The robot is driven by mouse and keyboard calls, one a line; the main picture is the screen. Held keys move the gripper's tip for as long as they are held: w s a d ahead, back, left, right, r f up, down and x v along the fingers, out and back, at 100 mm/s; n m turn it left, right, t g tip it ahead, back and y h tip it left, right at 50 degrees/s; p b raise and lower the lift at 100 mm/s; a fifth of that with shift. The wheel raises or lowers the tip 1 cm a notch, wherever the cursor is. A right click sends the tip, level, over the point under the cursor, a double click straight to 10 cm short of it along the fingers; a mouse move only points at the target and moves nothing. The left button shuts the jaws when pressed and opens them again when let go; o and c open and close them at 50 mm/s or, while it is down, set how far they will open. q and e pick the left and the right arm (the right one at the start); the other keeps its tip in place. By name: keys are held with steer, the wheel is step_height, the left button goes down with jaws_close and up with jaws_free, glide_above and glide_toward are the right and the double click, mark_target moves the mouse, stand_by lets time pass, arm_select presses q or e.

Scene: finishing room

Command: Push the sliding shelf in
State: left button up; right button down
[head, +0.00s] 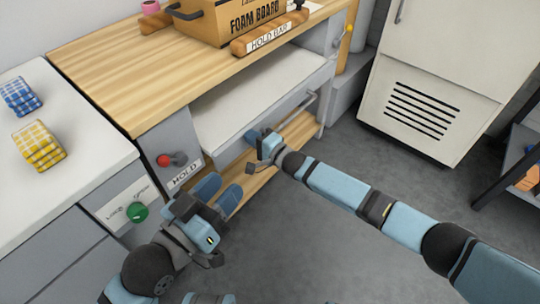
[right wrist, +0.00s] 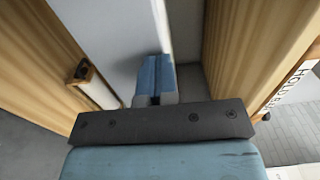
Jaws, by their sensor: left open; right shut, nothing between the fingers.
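The sliding shelf (head: 245,100) is a pale board under the wooden worktop, with a strip of its top showing beyond the worktop's edge. A thin bar handle (head: 303,108) runs along its grey front. My right gripper (head: 253,138) is shut and empty at the shelf's front, near the left part of the handle; I cannot tell whether it touches. In the right wrist view its blue fingers (right wrist: 157,75) are together against the pale shelf surface (right wrist: 105,35). My left gripper (head: 218,193) is open and empty, low in front of the cabinet's left post.
The wooden worktop (head: 110,70) carries a foam board box (head: 235,22) and a hold bar (head: 270,40). A fridge-like cabinet (head: 440,65) stands right. Floor in front is clear.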

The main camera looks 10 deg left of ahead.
mark_target(242, 129)
steer(key=b+x, duration=0.1)
steer(key=x, duration=0.1)
steer(key=b+x, duration=0.1)
steer(key=x, duration=0.1)
steer(key=shift+w+a+f+b, duration=0.2)
steer(key=shift+w+a+b, duration=0.05)
steer(key=shift+a+b, duration=0.1)
steer(key=shift+w+a, duration=0.2)
steer(key=shift+a, duration=0.1)
steer(key=shift+w+a+r+b, duration=0.1)
steer(key=shift+r+b, duration=0.05)
steer(key=shift+b, duration=0.15)
arm_select(q)
steer(key=f+g, duration=0.1)
steer(key=f, duration=0.1)
steer(key=f+m+g, duration=0.1)
steer(key=f, duration=0.2)
steer(key=shift+w+d+f, duration=0.1)
steer(key=shift+d, duration=0.1)
arm_select(e)
steer(key=shift+w+r, duration=0.1)
steer(key=shift+r, duration=0.2)
